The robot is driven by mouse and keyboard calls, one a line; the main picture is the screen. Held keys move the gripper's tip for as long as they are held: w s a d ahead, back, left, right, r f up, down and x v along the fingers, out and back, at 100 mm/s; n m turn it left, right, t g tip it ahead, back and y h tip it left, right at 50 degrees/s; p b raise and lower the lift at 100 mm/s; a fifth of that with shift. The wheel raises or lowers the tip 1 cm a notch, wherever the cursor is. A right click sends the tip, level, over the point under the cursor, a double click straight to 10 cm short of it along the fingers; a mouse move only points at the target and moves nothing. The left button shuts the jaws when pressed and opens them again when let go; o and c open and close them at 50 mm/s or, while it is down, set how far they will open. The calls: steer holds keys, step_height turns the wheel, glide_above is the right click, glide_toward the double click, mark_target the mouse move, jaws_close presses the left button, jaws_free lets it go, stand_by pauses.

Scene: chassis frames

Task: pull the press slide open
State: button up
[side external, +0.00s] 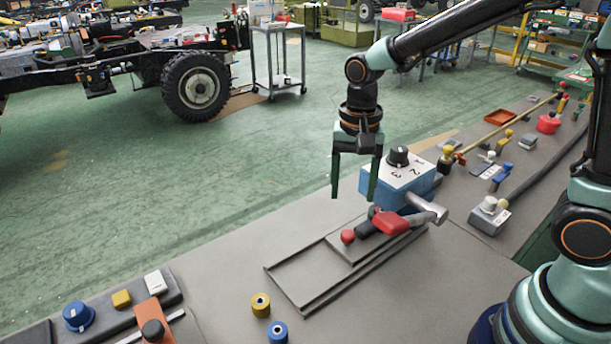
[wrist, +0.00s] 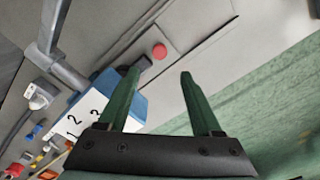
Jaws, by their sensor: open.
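The press slide (side external: 345,250) is a flat grey plate in a long grey track (side external: 305,283) on the bench. It sits at the track's right end, by the blue box. A round red knob (side external: 348,237) shows at the slide, with a black piece behind it; the knob also shows in the wrist view (wrist: 159,51). My gripper (side external: 353,198) points down with its two green fingers apart and empty. It is above the knob and apart from it. In the wrist view the knob appears just beyond the gap between the fingertips (wrist: 158,73).
A blue box (side external: 385,192) with a numbered white top and black dial stands close behind my gripper. A red part (side external: 390,222) and a grey bar (side external: 427,210) lie beside the slide. Yellow (side external: 260,305) and blue (side external: 278,332) rollers stand in front. The track's left part is clear.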

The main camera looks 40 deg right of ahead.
mark_target(348, 233)
step_height(348, 233, down, 11)
steer(key=shift+r, duration=0.2)
stand_by(0.3)
jaws_close()
steer(key=shift+s+r, duration=0.1)
stand_by(1.2)
